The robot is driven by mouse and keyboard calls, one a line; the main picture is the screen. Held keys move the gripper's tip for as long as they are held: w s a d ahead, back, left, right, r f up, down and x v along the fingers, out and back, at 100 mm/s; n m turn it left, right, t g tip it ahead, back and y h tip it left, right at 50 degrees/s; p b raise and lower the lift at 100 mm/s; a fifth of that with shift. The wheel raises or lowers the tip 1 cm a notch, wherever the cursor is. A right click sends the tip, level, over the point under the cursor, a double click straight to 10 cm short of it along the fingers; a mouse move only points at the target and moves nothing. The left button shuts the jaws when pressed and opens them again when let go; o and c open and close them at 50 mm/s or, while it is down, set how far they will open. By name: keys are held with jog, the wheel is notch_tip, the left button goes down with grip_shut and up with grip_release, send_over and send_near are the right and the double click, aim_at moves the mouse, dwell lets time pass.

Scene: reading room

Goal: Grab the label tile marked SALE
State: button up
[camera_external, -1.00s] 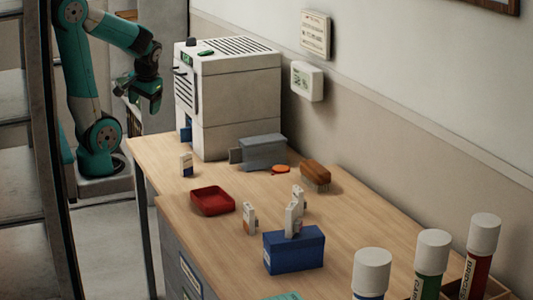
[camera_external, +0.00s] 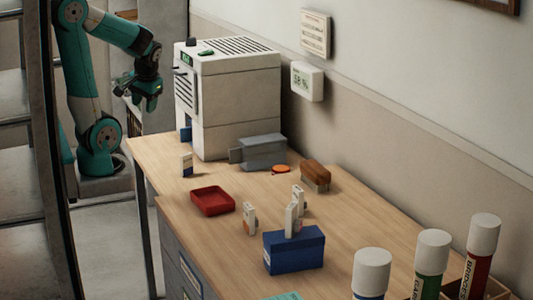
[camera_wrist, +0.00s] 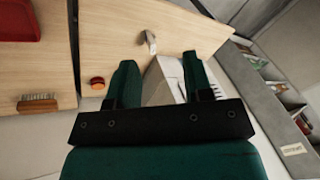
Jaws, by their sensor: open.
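Several small white upright tiles stand on the wooden desk. One tile (camera_external: 186,165) is at the far left near the white machine, one (camera_external: 249,218) is mid-desk, one (camera_external: 298,198) is to its right, and one (camera_external: 291,220) is at the blue box. Their markings are too small to read, so I cannot tell which says SALE. My gripper (camera_external: 140,98) is open and empty, raised left of the white machine and well away from the tiles. In the wrist view its green fingers (camera_wrist: 160,82) are spread, with a small pale object (camera_wrist: 151,42) beyond them that I cannot identify surely.
A white machine (camera_external: 228,92) stands at the desk's far end. On the desk (camera_external: 262,190) are a grey device (camera_external: 263,152), a brown brush (camera_external: 315,174), a red tray (camera_external: 212,200) and a blue box (camera_external: 294,252). Capped tubes (camera_external: 432,262) stand at front right.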

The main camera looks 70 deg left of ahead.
jog(key=w+d+m, duration=0.5)
jog(key=w, duration=0.2)
jog(key=m+h+p, duration=0.3)
jog(key=m+h, duration=0.1)
jog(key=m, duration=1.7)
send_over(249, 205)
notch_tip(249, 205, down, 2)
jog(key=f, duration=1.1)
jog(key=shift+s+a+p, duration=0.2)
jog(key=shift+s+p, duration=0.1)
jog(key=shift+s, duration=0.1)
jog(key=shift+w+d+f+p, duration=0.15)
jog(key=shift+f+p, duration=0.05)
jog(key=shift+f, duration=1.35)
jog(key=shift+w+d+f+p, duration=0.15)
jog(key=shift+f+p, duration=0.05)
jog(key=shift+f, duration=1.3)
grip_shut()
